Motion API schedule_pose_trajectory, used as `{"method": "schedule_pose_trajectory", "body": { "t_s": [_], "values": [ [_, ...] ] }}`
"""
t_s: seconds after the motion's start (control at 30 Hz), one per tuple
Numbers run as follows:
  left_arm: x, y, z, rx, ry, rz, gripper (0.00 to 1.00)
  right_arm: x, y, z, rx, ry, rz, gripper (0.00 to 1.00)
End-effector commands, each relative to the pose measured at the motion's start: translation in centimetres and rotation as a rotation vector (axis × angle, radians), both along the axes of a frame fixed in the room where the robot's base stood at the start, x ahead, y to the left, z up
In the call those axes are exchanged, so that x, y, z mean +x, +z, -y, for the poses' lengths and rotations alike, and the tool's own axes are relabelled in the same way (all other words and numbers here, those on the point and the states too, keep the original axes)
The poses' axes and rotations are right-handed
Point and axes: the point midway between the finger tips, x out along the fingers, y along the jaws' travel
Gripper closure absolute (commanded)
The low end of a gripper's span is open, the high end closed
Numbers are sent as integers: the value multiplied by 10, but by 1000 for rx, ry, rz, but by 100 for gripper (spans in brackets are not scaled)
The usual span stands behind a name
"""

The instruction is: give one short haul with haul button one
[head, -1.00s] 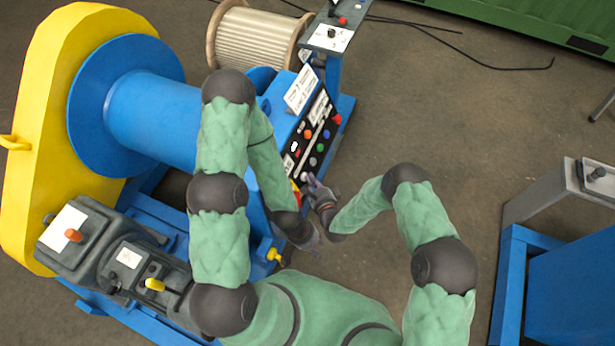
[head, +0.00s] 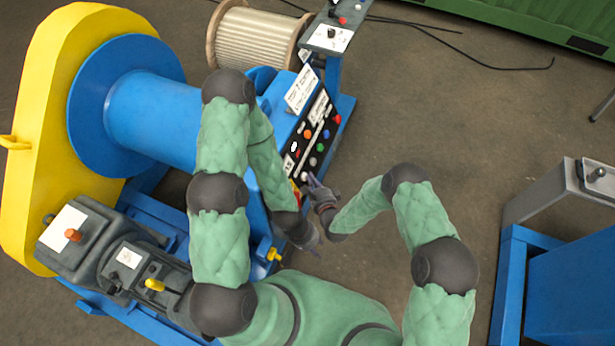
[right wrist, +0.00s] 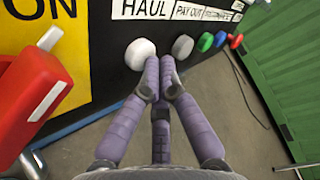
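The black control panel (head: 310,140) on the blue winch frame carries coloured buttons and white labels. In the right wrist view a white round button (right wrist: 140,53) sits below the label HAUL (right wrist: 143,8). My right gripper (head: 313,182) is at the near end of the panel. In the right wrist view its purple fingers (right wrist: 159,72) are together with nothing between them, their tips just beside the white button's right edge. I cannot tell whether they touch it. My left gripper (head: 314,246) hangs low beside the winch, too small to tell if open.
A grey button (right wrist: 182,46) under PAY OUT and green, blue and red ones follow to the right. A red handle (right wrist: 38,100) by a yellow ON plate is close at left. The blue winch drum (head: 150,110) is at left. Floor right of the panel is clear.

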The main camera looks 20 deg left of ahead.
Motion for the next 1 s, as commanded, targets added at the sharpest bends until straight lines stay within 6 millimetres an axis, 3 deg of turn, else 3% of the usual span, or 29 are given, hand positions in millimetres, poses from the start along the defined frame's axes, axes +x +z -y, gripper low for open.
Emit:
{"method": "schedule_pose_trajectory", "body": {
  "t_s": [0.67, 1.0],
  "values": [
    [0, 0, 0, 0, 0, 0, 60, -1, -1, 0, -1, 2, -1, 100],
    [0, 4, 0, 0, 0, 0, 60, 0, 6, 11, -1, 0, -1, 100]
  ]
}}
